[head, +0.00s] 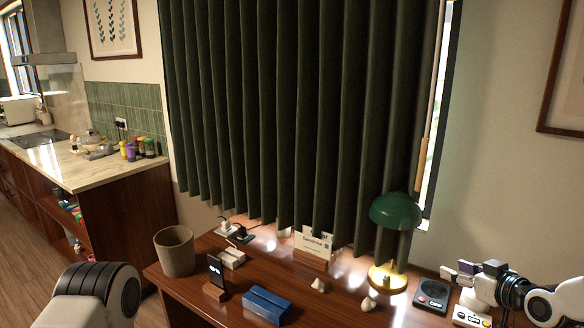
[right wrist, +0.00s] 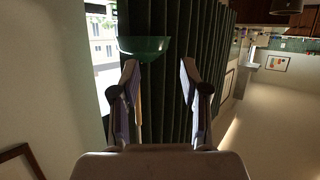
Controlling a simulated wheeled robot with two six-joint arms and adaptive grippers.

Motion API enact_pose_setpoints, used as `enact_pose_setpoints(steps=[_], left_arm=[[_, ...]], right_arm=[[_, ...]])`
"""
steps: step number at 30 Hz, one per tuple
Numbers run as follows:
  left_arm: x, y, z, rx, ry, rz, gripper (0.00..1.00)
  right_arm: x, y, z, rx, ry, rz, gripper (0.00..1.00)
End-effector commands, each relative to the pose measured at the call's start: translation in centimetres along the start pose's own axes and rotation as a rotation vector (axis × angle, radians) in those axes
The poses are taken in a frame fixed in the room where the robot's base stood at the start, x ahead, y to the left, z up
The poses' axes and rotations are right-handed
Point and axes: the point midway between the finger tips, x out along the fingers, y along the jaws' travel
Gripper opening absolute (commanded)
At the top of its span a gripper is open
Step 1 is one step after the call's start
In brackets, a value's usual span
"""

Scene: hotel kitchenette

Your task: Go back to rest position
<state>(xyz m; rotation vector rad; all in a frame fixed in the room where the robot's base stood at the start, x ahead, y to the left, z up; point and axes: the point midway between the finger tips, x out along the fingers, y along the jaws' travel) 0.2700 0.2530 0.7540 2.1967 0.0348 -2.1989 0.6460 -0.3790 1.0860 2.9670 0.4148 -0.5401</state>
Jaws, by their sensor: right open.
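My right gripper (head: 466,271) comes in from the right in the head view, above the right end of the wooden desk (head: 232,298). In the right wrist view its two fingers (right wrist: 159,82) stand wide apart with nothing between them but background. The green lamp shade (right wrist: 146,48) shows beyond the left finger there. My left arm shows only as a link at the lower left of the head view; its gripper is out of view.
The desk holds a green lamp (head: 396,211), a blue box (head: 267,305), a phone on a stand (head: 216,272), a dark device (head: 432,295) and a small controller (head: 471,317) below my right gripper. A bin (head: 174,251) stands at left. A dark curtain (head: 290,110) hangs behind.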

Motion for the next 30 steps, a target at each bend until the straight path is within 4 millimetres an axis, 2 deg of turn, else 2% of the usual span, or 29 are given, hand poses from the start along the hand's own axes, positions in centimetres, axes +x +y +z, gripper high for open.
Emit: enact_pose_setpoints(steps=[5,6,8,9,10,12,14,15,18,21,23,25,30], left_arm=[[0.0,0.0,0.0,0.0,-0.001,0.0,0.4],[0.0,0.0,0.0,0.0,-0.001,0.0,0.4],[0.0,0.0,0.0,0.0,0.0,0.0,0.4],[0.0,0.0,0.0,0.0,0.0,0.0,0.4],[0.0,0.0,0.0,0.0,0.0,0.0,0.4],[0.0,0.0,0.0,0.0,0.0,0.0,0.4],[0.0,0.0,0.0,0.0,0.0,0.0,0.4],[0.0,0.0,0.0,0.0,0.0,0.0,0.4],[0.0,0.0,0.0,0.0,-0.001,0.0,0.4],[-0.1,0.0,0.0,0.0,-0.001,0.0,0.4],[-0.1,0.0,0.0,0.0,-0.001,0.0,0.4],[0.0,0.0,0.0,0.0,-0.001,0.0,0.4],[0.0,0.0,0.0,0.0,-0.001,0.0,0.4]], right_arm=[[1.7,-5.6,10.0,-0.007,-0.233,-0.074,0.45],[1.7,-7.3,12.9,-0.001,-0.302,-0.093,0.45],[1.2,-10.1,17.6,0.012,-0.412,-0.121,0.45],[0.5,-12.0,20.8,0.025,-0.488,-0.136,0.45],[-0.2,-13.4,23.1,0.035,-0.544,-0.146,0.45],[-2.4,-16.6,28.2,0.061,-0.68,-0.163,0.45],[-4.9,-19.2,32.4,0.086,-0.797,-0.169,0.45],[-6.9,-20.9,34.9,0.105,-0.876,-0.165,0.45],[-12.5,-24.2,39.8,0.147,-1.06,-0.131,0.45],[-17.4,-25.6,42.0,0.193,-1.191,-0.037,0.45],[-19.0,-25.0,41.7,0.255,-1.217,0.07,0.45],[-19.2,-24.3,41.7,0.305,-1.21,0.146,0.45],[-18.9,-24.3,41.7,0.319,-1.203,0.153,0.45]])
